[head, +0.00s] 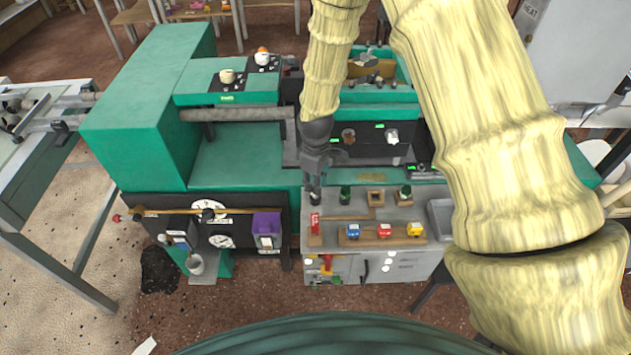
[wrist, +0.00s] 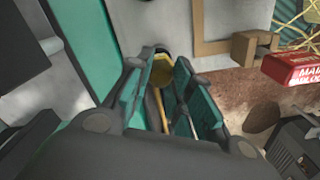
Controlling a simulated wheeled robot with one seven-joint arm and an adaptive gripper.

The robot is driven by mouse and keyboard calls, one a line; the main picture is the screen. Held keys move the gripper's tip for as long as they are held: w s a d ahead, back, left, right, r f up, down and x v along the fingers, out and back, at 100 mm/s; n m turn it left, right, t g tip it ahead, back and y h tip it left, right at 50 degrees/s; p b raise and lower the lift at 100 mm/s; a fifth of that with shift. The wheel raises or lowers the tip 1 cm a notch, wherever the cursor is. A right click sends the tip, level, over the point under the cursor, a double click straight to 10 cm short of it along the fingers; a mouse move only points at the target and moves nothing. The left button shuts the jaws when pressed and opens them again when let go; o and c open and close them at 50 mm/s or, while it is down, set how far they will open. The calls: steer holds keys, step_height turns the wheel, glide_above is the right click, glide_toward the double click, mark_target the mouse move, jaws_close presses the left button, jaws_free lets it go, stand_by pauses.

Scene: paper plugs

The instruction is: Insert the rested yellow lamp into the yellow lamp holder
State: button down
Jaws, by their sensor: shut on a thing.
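My gripper (head: 316,184) points down at the back left of the grey bench top in the head view. In the wrist view its teal-padded fingers (wrist: 163,88) are closed around a slim piece with a yellow round part (wrist: 162,71), which I take to be the yellow lamp. A dark rim shows just beyond the yellow part; I cannot tell whether the lamp is inside it or only above it. In the head view the gripper hides the lamp, and a small dark cylinder (head: 315,198) stands right below the fingertips. I cannot make out the holder's colour.
A grey tray (head: 440,216) sits at the right.

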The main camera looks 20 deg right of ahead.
steer(key=shift+f, duration=0.7)
steer(key=c, duration=1.2)
jaws_free()
steer(key=shift+r, duration=0.15)
steer(key=shift+r+p, duration=1.65)
steer(key=shift+r, duration=1)
